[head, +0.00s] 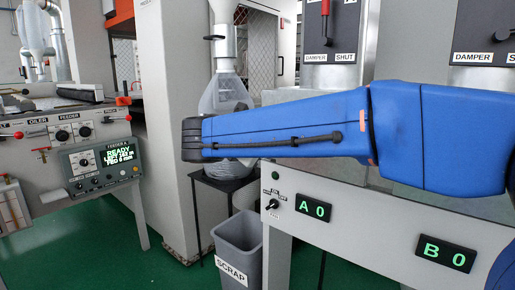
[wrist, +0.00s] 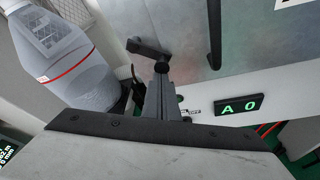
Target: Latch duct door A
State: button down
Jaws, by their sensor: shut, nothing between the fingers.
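Duct door A (wrist: 185,25) is a grey metal panel at the top of the wrist view, and it looks flat against the duct front. A black latch handle (wrist: 148,46) with a round dark knob lies near its lower left. My gripper (wrist: 161,82) is shut and empty, its fingers pointing up at the handle. The fingertips overlap the knob in the picture; I cannot tell whether they touch. Whether the latch is engaged is not clear. In the head view my blue arm hides the door and latch.
A grey scrap bin (head: 238,250) stands below. The A display (head: 313,207) reads 0.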

jog(key=r+n, duration=0.1)
jog(key=s+d+r+n+g+h, duration=0.1)
jog(key=n, duration=0.1)
jog(key=r+n+g+h, duration=0.1)
jog(key=shift+s+d+n, duration=0.15)
jog(key=shift+d+n, duration=0.1)
jog(key=shift+n, duration=0.15)
jog(key=shift+r, duration=0.15)
dwell(0.5)
